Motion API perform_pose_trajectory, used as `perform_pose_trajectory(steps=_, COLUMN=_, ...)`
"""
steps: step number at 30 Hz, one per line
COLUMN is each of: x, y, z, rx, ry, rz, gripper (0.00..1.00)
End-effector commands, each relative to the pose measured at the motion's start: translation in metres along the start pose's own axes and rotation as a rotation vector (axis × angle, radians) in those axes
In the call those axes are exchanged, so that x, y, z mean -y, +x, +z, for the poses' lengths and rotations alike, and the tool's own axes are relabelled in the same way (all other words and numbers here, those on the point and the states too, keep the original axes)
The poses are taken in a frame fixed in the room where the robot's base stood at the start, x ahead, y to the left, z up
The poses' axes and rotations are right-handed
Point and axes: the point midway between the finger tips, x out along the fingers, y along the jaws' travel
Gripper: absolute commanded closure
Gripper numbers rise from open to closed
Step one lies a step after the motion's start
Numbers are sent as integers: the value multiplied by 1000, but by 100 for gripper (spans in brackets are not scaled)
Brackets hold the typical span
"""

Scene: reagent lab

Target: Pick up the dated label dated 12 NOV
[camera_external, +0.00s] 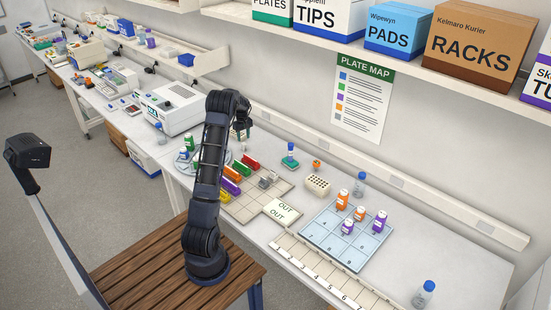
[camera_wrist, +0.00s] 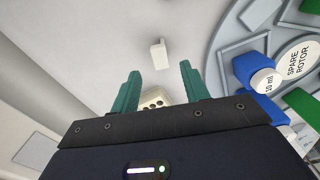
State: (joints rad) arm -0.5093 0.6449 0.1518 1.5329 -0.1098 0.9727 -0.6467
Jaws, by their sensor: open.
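No label reading 12 NOV can be made out in either view. My gripper (camera_wrist: 160,82) is open, its two green fingers pointing over the white bench. A cream block with dark holes (camera_wrist: 155,97) shows between the fingers, partly hidden by the gripper body; I cannot tell how far below it is. A small plain cream piece (camera_wrist: 158,55) lies beyond the fingertips, with no writing visible. In the external view my gripper (camera_external: 241,134) hangs above the bench near the white machine.
A grey round tray marked SPARE ROTOR (camera_wrist: 250,22) lies right in the wrist view, with a blue 10 ml item (camera_wrist: 252,70). The external view shows an OUT card (camera_external: 281,211), a blue numbered tray (camera_external: 322,241), a holed cream block (camera_external: 318,184) and a white machine (camera_external: 172,108).

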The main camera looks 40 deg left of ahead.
Motion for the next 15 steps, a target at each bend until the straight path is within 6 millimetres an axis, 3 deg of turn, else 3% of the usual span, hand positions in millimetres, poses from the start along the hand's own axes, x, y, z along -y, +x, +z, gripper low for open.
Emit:
perform_pose_trajectory(steps=8, x=0, y=20, z=0, rx=0, ry=1, rz=0, gripper=55)
perform_pose_trajectory(steps=15, x=1, y=51, z=2, rx=2, ry=1, rz=-1, gripper=55)
